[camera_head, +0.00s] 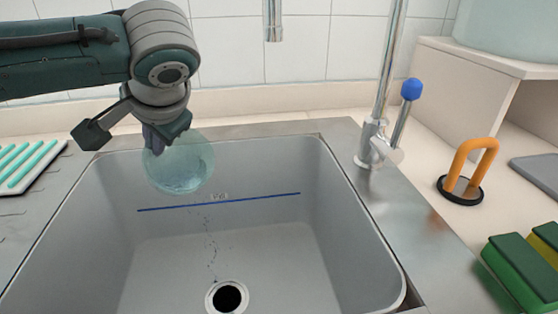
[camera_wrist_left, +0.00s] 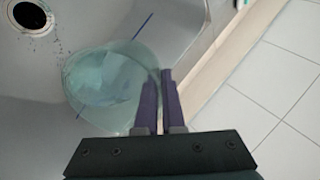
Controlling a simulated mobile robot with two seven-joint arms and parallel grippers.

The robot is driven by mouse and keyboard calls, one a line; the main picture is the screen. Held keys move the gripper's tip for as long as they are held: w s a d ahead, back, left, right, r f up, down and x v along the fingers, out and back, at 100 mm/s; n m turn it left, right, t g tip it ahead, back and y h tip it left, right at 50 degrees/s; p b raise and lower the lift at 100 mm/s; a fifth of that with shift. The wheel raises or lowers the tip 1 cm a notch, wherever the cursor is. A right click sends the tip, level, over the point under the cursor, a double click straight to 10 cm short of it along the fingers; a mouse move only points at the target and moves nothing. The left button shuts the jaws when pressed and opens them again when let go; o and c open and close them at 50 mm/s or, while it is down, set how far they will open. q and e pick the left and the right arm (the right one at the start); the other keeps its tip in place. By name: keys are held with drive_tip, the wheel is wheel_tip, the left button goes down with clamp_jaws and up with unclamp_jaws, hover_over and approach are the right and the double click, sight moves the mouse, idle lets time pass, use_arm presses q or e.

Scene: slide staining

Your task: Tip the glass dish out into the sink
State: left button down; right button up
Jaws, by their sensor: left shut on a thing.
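The glass dish (camera_head: 180,165) is round, clear and pale blue. It is tilted steeply above the back left part of the sink (camera_head: 330,235). My left gripper (camera_head: 167,135) is shut on the dish's rim, and its fingers also show closed on the rim in the left wrist view (camera_wrist_left: 162,100). The dish (camera_wrist_left: 112,85) shows a pale bluish patch inside it. Small dark blue drops lie or fall in a line from below the dish toward the drain (camera_head: 227,297). My right gripper is not in view.
A tap (camera_head: 375,140) with a blue-knobbed lever stands at the sink's back right corner. An orange handle (camera_head: 472,165) and green blocks (camera_head: 520,270) are at the right. A white tray with teal strips (camera_head: 30,165) is at the left.

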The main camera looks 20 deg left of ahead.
use_arm(q)
drive_tip(key=shift+d, duration=0.1)
drive_tip(key=shift+s+d+r, duration=0.1)
drive_tip(key=shift+r, duration=0.1)
drive_tip(key=shift+b, duration=0.3)
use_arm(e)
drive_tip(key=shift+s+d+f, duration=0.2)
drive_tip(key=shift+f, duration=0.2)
use_arm(q)
drive_tip(key=shift+s+d+r+t+y+b, duration=0.1)
drive_tip(key=shift+d+r+t+y+b, duration=0.1)
drive_tip(key=shift+r+t+y+b, duration=0.35)
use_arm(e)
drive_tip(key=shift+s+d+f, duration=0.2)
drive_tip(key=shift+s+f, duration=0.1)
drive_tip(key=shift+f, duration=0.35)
use_arm(q)
drive_tip(key=shift+f+y, duration=0.1)
drive_tip(key=shift+y, duration=0.25)
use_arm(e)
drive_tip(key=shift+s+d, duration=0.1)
